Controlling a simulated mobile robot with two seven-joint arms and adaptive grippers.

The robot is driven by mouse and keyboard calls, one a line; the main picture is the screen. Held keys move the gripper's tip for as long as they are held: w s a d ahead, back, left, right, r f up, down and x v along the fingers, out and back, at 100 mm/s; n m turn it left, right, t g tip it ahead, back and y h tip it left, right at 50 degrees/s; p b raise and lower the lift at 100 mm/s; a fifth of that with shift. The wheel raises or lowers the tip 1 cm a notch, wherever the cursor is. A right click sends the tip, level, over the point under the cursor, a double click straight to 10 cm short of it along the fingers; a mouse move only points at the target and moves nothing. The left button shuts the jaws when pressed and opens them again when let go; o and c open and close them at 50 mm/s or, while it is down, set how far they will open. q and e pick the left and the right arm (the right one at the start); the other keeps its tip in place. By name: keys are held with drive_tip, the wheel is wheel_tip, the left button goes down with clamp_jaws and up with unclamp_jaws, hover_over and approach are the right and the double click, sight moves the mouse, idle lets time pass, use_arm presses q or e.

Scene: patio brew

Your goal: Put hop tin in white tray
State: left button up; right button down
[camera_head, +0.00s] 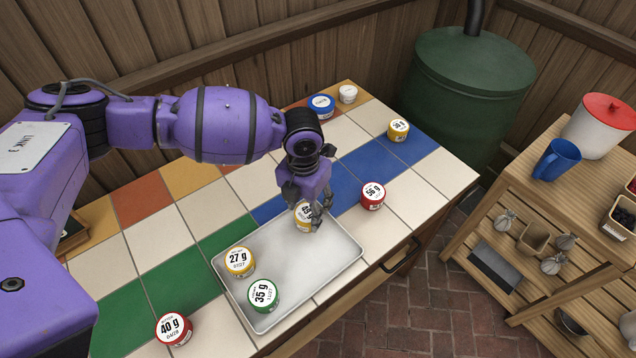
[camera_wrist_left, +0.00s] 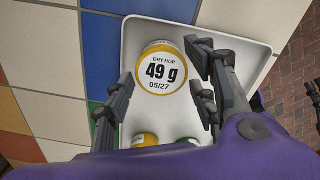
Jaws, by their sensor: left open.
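The white tray (camera_head: 318,262) lies on the tiled counter. A yellow-rimmed hop tin (camera_head: 303,218) stands at its far end, upright. The left wrist view shows this tin (camera_wrist_left: 163,70) from above, its label reading "DRY HOP 49 g 05/27", against the tray (camera_wrist_left: 165,115). My left gripper (camera_head: 313,208) points down over it, fingers spread on either side; in the left wrist view the fingers (camera_wrist_left: 160,75) are apart. Whether they touch it, I cannot tell. A yellow 27 g tin (camera_head: 239,261) and a green 35 g tin (camera_head: 264,294) also stand in the tray. My right gripper is not in view.
A red 56 g tin (camera_head: 373,195) stands right of the tray, a red 40 g tin (camera_head: 173,329) left of it. A yellow tin (camera_head: 398,129), a blue tin (camera_head: 321,106) and a white jar (camera_head: 348,94) stand farther back. A wooden shelf (camera_head: 528,185) is at right.

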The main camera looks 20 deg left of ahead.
sight(306, 212)
use_arm(q)
wheel_tip(306, 212, up, 9)
idle(0.8)
